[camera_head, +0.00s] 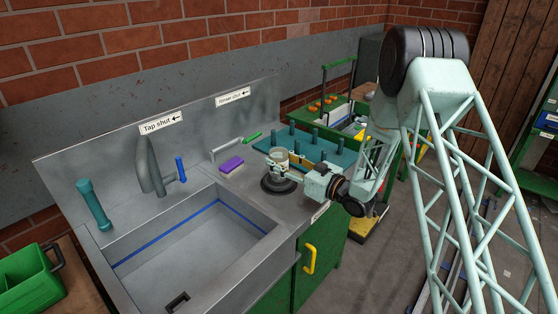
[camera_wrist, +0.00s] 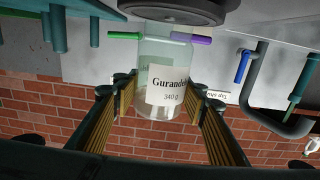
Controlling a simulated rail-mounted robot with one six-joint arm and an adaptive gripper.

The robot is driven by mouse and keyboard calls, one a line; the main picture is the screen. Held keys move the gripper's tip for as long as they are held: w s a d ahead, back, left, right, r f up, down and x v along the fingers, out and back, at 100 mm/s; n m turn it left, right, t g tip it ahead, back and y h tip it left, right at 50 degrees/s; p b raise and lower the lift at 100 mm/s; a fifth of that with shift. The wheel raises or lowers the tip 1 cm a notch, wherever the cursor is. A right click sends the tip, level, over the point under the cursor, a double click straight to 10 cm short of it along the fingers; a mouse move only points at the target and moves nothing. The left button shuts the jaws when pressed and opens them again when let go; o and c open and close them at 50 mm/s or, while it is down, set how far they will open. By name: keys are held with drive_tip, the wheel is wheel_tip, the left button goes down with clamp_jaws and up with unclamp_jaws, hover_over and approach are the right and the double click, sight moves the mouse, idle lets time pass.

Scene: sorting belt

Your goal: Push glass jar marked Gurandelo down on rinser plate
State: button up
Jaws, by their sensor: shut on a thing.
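The glass jar (camera_head: 278,156) is clear. The wrist view shows the jar (camera_wrist: 166,60) with a white label reading "Gurandelo" and "340 g". That view is upside down and the label reads upright in it, so the jar is held mouth down. My gripper (camera_head: 287,168) is shut around the jar from the right; both fingers (camera_wrist: 164,95) flank it in the wrist view. The dark round rinser plate (camera_head: 278,186) is on the counter below the jar. I cannot tell whether the rim touches the plate.
The sink (camera_head: 190,255) and tap (camera_head: 150,165) are left of the rinser. A teal peg rack (camera_head: 330,152) stands close on the right. Signs read "Tap shut" (camera_head: 161,123) and "Rinser shut" (camera_head: 233,97).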

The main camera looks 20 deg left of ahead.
sight(279, 151)
drive_tip(key=shift+f+b, duration=0.6)
drive_tip(key=shift+f, duration=0.25)
idle(1.9)
drive_tip(key=shift+r, duration=0.15)
idle(1.0)
drive_tip(key=shift+r+p, duration=0.8)
drive_tip(key=shift+r, duration=2.65)
